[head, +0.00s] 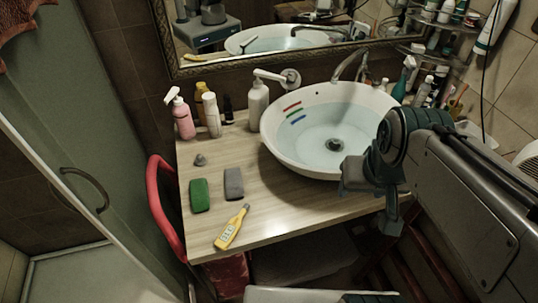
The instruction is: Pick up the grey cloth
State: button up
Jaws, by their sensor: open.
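The grey cloth (234,184) is a small flat rectangular piece lying on the wooden counter (275,215), left of the basin. A green piece (200,196) of similar size lies just left of it, with a narrow gap between them. My gripper (370,200) hangs over the right front of the counter, in front of the basin. It is open, and nothing shows between its fingers. It is well to the right of the grey cloth and apart from it. The cloth is in full view.
A yellow device with a display (231,228) lies in front of the cloth, and a small grey object (200,160) behind it. The white basin (290,160) holds water. Bottles, including a pink spray bottle (182,118), stand at the back. Bare counter lies between cloth and gripper.

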aim_at(233, 178)
jog(key=k, duration=0.5)
jog(key=u, duration=1.2)
jog(key=i, duration=0.65)
jog(key=u, duration=0.05)
